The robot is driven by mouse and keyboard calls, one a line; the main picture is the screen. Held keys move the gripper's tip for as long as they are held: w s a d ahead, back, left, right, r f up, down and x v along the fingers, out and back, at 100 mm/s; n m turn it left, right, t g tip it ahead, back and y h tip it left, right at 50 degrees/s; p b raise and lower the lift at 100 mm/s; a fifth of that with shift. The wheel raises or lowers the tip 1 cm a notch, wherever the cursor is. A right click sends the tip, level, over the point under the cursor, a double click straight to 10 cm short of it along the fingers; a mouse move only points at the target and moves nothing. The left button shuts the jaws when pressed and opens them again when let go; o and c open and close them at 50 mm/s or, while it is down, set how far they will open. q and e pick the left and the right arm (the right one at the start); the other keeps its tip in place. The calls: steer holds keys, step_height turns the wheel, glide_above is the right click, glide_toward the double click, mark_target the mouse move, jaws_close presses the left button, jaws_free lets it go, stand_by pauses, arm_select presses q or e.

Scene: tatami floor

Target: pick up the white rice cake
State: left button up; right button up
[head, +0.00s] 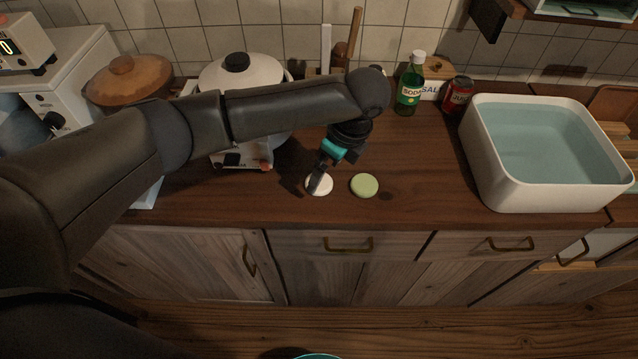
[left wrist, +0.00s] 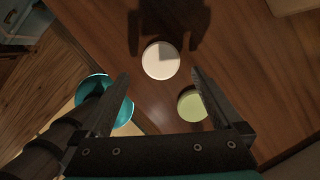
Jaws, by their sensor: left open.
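The white rice cake (head: 326,188) is a flat round disc on the brown wooden counter, partly covered by my gripper in the head view. My left gripper (head: 317,186) points down over it, open and empty. In the left wrist view the white rice cake (left wrist: 158,58) lies ahead of the two spread fingertips, roughly centred between them, with clear space on both sides. A similar pale green disc (head: 364,185) lies just to its right on the counter. In the left wrist view the green disc (left wrist: 191,106) is partly hidden by the right finger. My right gripper is not in view.
Behind stand a white pot (head: 240,72) on a small cooker, a green soda bottle (head: 411,85) and a red can (head: 457,95). A white basin of water (head: 485,160) is on the right. The counter between the green disc and the basin is clear.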

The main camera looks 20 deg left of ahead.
arm_select(q)
steer(key=b+x, duration=0.1)
steer(key=x, duration=0.3)
steer(key=shift+w+a+f, duration=0.15)
steer(key=shift+a+f, duration=0.05)
steer(key=shift+c, duration=0.2)
steer(key=shift+r, duration=0.1)
steer(key=c, duration=1.3)
